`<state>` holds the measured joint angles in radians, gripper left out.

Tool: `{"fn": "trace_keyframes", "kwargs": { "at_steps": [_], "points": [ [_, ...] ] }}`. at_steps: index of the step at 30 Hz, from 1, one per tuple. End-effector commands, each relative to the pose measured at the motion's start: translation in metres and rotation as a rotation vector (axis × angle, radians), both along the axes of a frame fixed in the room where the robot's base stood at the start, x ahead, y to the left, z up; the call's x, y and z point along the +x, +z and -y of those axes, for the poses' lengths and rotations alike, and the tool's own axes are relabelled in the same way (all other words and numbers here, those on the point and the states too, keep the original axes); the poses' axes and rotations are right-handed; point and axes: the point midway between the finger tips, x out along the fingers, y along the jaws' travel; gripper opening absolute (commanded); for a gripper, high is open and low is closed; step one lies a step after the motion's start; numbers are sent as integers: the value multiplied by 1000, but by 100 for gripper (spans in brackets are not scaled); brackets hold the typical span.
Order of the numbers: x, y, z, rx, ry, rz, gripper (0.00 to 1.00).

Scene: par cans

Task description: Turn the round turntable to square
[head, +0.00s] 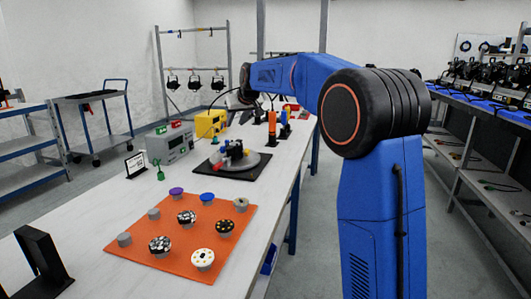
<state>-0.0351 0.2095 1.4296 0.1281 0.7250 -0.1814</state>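The round turntable is a grey disc (256,163) on a flat black square base (222,175), in the middle of the table in the head view. A small dark fixture (232,150) with blue and red parts stands on the disc. It hides part of the disc, and no square mark can be made out. My blue arm reaches over to the far left. My gripper (246,97) is at its dark far end, above and beyond the turntable and apart from it. Its fingers are too small and dark to tell open from shut.
An orange mat (190,264) with several round knobs lies on the near white table (90,220). A grey instrument box (170,145), a yellow box (211,123) and an orange cylinder (272,122) stand around the turntable. A black stand (40,262) is at the near left.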

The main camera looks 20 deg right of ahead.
Motion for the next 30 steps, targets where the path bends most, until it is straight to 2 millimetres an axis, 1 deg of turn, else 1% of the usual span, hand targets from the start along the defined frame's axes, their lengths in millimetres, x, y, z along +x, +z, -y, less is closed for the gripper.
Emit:
{"fn": "trace_keyframes", "kwargs": {
  "at_steps": [1,3,15,30],
  "points": [
    [-10,0,1,-1,-1,-6,35],
    [-21,0,2,-1,-4,-14,35],
    [-84,0,8,-2,-18,-51,35],
    [-164,-10,16,-5,-34,-98,35]
  ]
}}
